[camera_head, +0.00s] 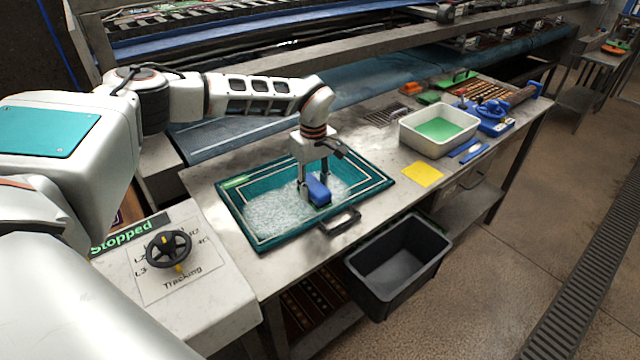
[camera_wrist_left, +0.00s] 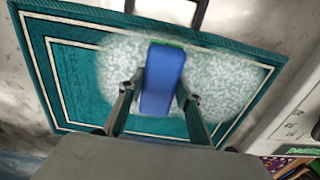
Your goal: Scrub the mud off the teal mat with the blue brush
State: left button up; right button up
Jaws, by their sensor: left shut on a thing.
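The teal mat (camera_head: 358,167) lies flat on the metal table, with a dark border and pale inner lines. White foam (camera_head: 272,213) covers much of its middle; no brown mud shows through it. My left gripper (camera_head: 314,188) points down over the mat and is shut on the blue brush (camera_head: 319,190). In the left wrist view the blue brush (camera_wrist_left: 163,80) sits between the two fingers, with a green strip at its far end, over the foam (camera_wrist_left: 215,75). Its bristles are hidden, so I cannot tell whether they touch the mat. My right gripper is not in view.
A dark handle (camera_head: 340,222) lies at the mat's front edge. A black bin (camera_head: 398,265) hangs below the table's front. A yellow cloth (camera_head: 423,174) and a white tub (camera_head: 438,131) with green contents stand to the right. A control panel with a black handwheel (camera_head: 168,250) is at front left.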

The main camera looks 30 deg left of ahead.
pick_arm(q)
jog(key=shift+s+a, duration=0.35)
jog(key=shift+s, duration=0.35)
jog(key=shift+s+a, duration=0.3)
jog(key=shift+s, duration=0.35)
jog(key=shift+w+d+f, duration=0.1)
jog(key=shift+w+d, duration=0.5)
jog(key=shift+w, duration=0.65)
jog(key=shift+w+d+r, duration=0.1)
jog(key=shift+w+d, duration=0.5)
jog(key=shift+w, duration=0.65)
jog(key=shift+w+d+f, duration=0.1)
jog(key=shift+w+d, duration=0.5)
jog(key=shift+w, duration=0.65)
jog(key=shift+s+a, duration=0.35)
jog(key=shift+s, duration=0.3)
jog(key=shift+s+a, duration=0.3)
jog(key=shift+s, duration=0.35)
jog(key=shift+s+a, duration=0.35)
jog(key=shift+s, duration=0.3)
